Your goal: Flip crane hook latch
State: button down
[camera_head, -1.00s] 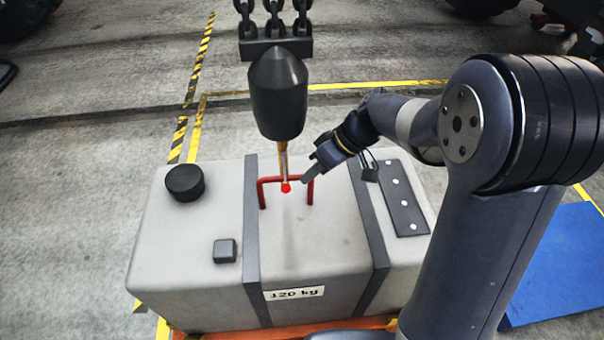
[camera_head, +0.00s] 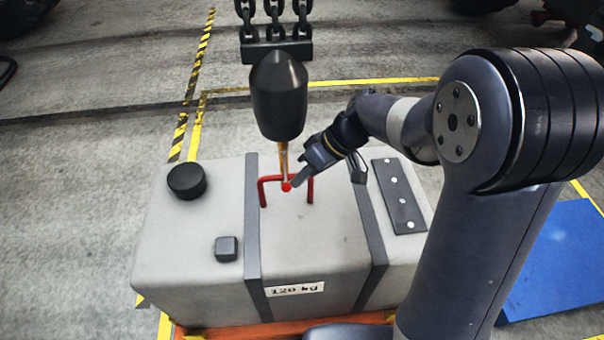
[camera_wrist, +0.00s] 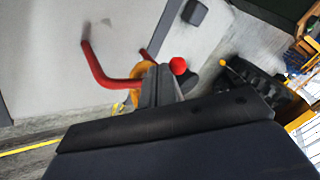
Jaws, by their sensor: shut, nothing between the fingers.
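The black hook block (camera_head: 278,95) hangs over the grey casting. Below it, the orange crane hook (camera_head: 284,158) reaches down to the red lifting bar (camera_head: 309,189) on the casting's top. A red ball (camera_head: 286,187), apparently the latch's tip, shows at the hook's lower end. My gripper (camera_head: 297,181) is shut and empty, its tips just right of the ball. In the wrist view, the shut fingers (camera_wrist: 158,84) cover part of the hook (camera_wrist: 143,68), with the red ball (camera_wrist: 178,66) right beside them. I cannot tell whether they touch. The latch itself is mostly hidden.
The grey casting (camera_head: 315,240) carries a black round cap (camera_head: 187,182), a small dark block (camera_head: 226,249) and a dark plate (camera_head: 400,197). Chains (camera_head: 274,15) hang above the hook block. A blue mat (camera_head: 555,260) lies on the floor at right.

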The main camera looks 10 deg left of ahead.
jog(key=shift+s+r+g+p, duration=0.15)
jog(key=shift+r+g+p, duration=0.05)
jog(key=shift+g+p, duration=0.2)
jog(key=shift+s+d+r+m+g+h+p, duration=0.15)
jog(key=shift+s+r+m+g+p, duration=0.25)
jog(key=shift+r+g+p, duration=0.4)
jog(key=shift+s+r+m+g+h+p, duration=0.25)
jog(key=shift+r+m+g+p, duration=0.25)
jog(key=shift+g+p, duration=0.55)
jog(key=shift+r, duration=0.3)
dwell(0.8)
jog(key=shift+r+p, duration=0.4)
jog(key=shift+r, duration=0.45)
jog(key=shift+w+d, duration=0.1)
